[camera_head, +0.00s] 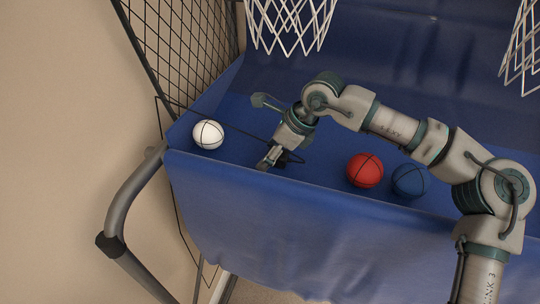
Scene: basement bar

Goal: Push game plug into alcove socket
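My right arm comes in from the right and reaches across the blue cloth bed of a basketball game. Its gripper (274,160) points down at the bed's front edge, between the white ball and the red ball. Its small dark fingers blend together, so I cannot tell if they are open or shut. A thin black cord (222,121) runs from the left frame to the gripper; whether the gripper holds it is unclear. I cannot make out a plug at the cord's end. No alcove socket shows. My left gripper is not in view.
A white ball (208,134), a red ball (365,170) and a blue ball (410,180) lie on the blue bed (235,112). A white hoop net (290,22) hangs above. A grey tube frame (128,205) and black side netting (180,40) stand at left.

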